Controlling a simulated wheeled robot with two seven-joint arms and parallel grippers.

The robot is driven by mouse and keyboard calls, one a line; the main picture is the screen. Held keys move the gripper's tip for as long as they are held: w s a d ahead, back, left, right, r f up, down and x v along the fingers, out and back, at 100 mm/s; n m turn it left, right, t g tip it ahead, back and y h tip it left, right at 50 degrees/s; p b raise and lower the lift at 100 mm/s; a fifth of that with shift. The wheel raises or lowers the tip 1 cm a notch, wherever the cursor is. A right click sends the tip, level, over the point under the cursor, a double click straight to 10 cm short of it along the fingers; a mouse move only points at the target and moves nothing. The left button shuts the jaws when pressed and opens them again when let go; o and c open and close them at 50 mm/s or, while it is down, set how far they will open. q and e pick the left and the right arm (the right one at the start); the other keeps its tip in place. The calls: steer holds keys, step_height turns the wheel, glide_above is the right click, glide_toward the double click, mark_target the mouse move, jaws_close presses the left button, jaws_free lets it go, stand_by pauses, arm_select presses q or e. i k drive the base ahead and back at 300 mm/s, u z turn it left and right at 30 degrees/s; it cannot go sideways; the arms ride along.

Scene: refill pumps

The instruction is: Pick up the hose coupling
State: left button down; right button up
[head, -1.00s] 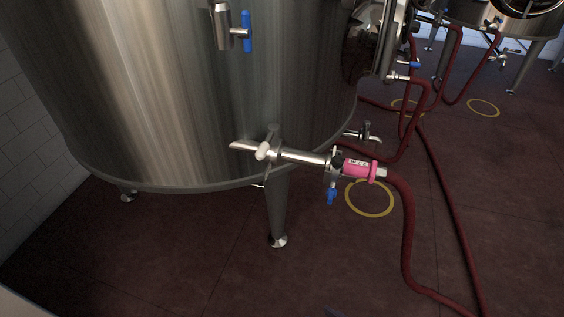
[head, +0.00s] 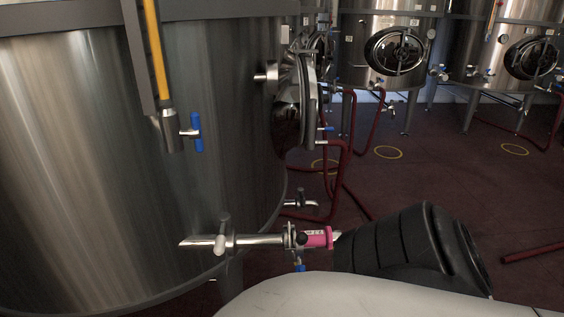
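The hose coupling (head: 318,237) is a pink sleeve with a white label. It sits at the right end of the steel outlet pipe (head: 258,241) low on the big tank. A black, ribbed part of my arm lies just right of the coupling and covers the hose behind it. My gripper fingers cannot be made out, so whether they touch the coupling is hidden. No arm comes in from the left.
The big steel tank (head: 120,170) fills the left side. A blue-handled valve (head: 197,132) hangs on it under a yellow tube. Red hoses (head: 345,160) run along the floor behind. Other tanks (head: 385,50) stand at the back. Open floor (head: 440,170) shows between.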

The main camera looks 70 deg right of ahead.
mark_target(328, 238)
steer(key=i, duration=1.2)
steer(key=z, duration=2.35)
